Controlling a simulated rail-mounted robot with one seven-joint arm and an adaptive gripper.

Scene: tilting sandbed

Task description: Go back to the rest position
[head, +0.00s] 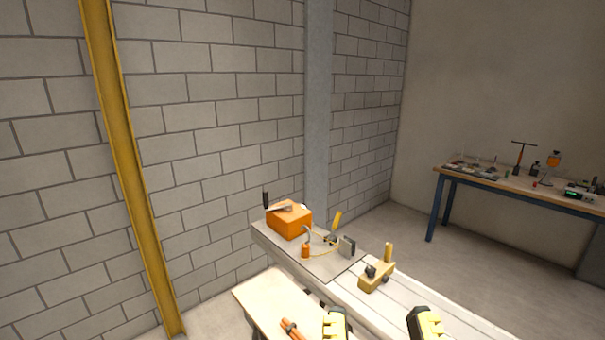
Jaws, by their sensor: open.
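My gripper (381,324) shows at the bottom edge of the head view as two yellow and black fingers, spread apart. The fingers are cut off by the frame edge, and the rest of my arm is out of view. Nothing shows between the fingertips; the pale bench top (405,305) lies behind them.
An orange box (288,220), a small orange cylinder (305,251) and a grey block (347,247) are on the bench's far end. A tan tool (377,276) stands nearer. A pale board (268,300) carries orange pieces (292,328). A blue-legged worktable (520,187) stands right.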

